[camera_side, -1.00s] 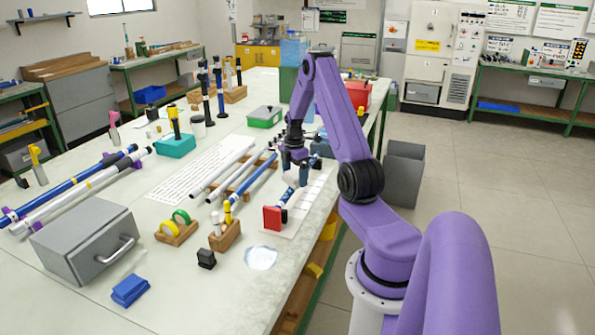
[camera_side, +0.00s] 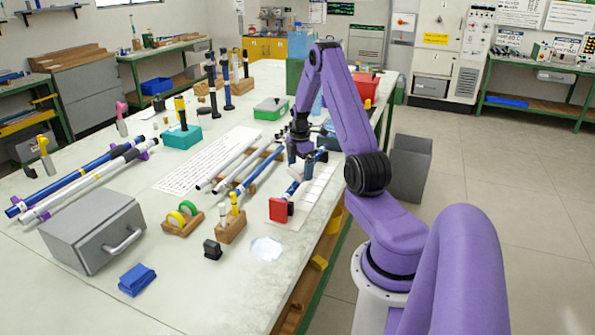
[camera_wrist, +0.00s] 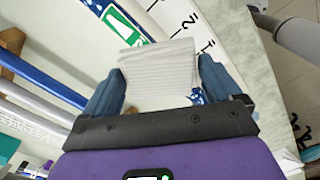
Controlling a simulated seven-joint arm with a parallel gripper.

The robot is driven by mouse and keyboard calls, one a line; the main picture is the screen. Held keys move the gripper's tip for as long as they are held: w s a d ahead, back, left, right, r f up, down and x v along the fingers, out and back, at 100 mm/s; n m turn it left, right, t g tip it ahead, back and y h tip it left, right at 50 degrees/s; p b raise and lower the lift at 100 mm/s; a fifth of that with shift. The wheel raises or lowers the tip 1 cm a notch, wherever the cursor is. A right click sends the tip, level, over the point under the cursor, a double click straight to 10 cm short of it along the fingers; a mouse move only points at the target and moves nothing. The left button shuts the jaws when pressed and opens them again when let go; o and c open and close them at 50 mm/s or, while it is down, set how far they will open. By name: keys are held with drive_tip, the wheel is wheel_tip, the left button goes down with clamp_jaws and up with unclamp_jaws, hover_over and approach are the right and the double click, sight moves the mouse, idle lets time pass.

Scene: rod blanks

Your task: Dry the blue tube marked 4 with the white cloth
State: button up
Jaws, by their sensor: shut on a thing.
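My gripper (camera_side: 300,157) is low over the right side of the bench. In the wrist view my gripper (camera_wrist: 160,72) is shut on the white cloth (camera_wrist: 160,70), a folded, ribbed pad between the blue-grey fingers. A blue tube (camera_side: 293,187) lies slanting under and beside my gripper in the side view, its near end by a red block. In the wrist view a bit of blue-and-white surface (camera_wrist: 197,96) shows beside the cloth; most is hidden behind the cloth and fingers. I cannot read a 4 on any tube, nor tell whether the cloth touches this one.
A rack of white and blue tubes (camera_side: 250,172) lies just left of my gripper. A red block (camera_side: 278,210) stands at the numbered white strip's near end. A grey box (camera_side: 95,230) and blue folded cloth (camera_side: 137,279) are front left.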

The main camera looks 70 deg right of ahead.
sight(295, 182)
drive_tip(key=shift+d, duration=6.95)
drive_tip(key=shift+a, duration=9.1)
wheel_tip(295, 182, up, 8)
